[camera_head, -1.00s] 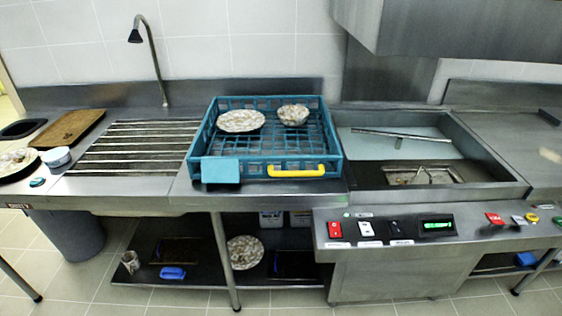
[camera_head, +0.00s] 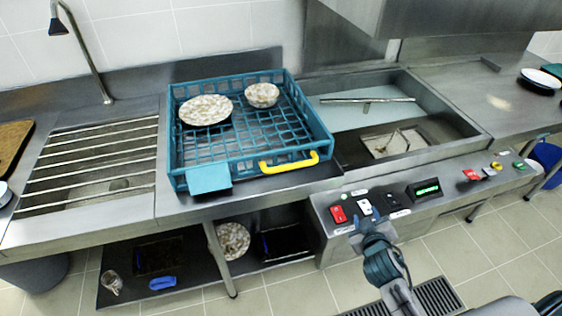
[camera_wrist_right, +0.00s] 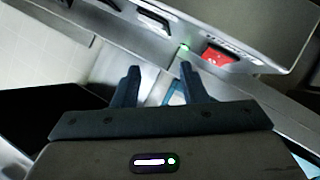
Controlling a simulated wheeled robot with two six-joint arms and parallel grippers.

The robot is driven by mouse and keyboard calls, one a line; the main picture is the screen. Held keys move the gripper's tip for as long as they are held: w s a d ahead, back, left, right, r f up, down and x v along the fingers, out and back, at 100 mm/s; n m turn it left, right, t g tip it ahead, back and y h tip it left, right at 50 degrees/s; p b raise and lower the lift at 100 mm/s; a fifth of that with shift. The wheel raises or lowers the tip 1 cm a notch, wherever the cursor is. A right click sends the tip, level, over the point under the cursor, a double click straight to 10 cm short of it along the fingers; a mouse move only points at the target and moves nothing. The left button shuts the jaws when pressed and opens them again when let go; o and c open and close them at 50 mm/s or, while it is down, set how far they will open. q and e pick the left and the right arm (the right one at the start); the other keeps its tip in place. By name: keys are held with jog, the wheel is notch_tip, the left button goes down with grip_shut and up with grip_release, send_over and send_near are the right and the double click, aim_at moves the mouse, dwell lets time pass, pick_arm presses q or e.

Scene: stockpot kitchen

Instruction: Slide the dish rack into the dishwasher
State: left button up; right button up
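The teal dish rack (camera_head: 245,158) sits on the steel counter, left of the dishwasher. It holds a plate (camera_head: 206,110) and a bowl (camera_head: 262,95), both with brown stains. A yellow handle (camera_head: 289,162) is on its front side. The dishwasher's open bay (camera_head: 452,108) lies right of the rack, under a raised steel hood (camera_head: 440,22). My right gripper (camera_head: 364,222) is in front of the control panel, low and right of the rack. In the right wrist view its fingers (camera_wrist_right: 160,88) are apart with nothing held. My left gripper is out of view.
The control panel (camera_head: 400,206) has a red switch (camera_head: 338,214), which also shows in the right wrist view (camera_wrist_right: 219,55), and a green display. A slatted drain (camera_head: 95,165) is left of the rack. Plates (camera_head: 540,80) stand far right. A lower shelf holds dishes.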

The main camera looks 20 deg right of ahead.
jog(key=w+a+r+n+t+y, duration=0.2)
jog(key=w+r+n+t+y, duration=0.4)
jog(key=w+r, duration=0.3)
jog(key=n+g+y+p, duration=0.1)
jog(key=n+g+y, duration=0.85)
jog(key=n, duration=0.75)
send_near(294, 167)
notch_tip(294, 167, down, 2)
jog(key=t+y, duration=0.1)
jog(key=t, duration=0.1)
jog(key=p+x, duration=0.1)
jog(key=x, duration=0.4)
jog(key=p+x, duration=0.1)
jog(key=x, duration=0.3)
jog(key=shift+a+p, duration=0.4)
jog(key=shift+a, duration=0.1)
jog(key=shift+w+a+f, duration=0.15)
jog(key=shift+w+a, duration=0.25)
grip_shut()
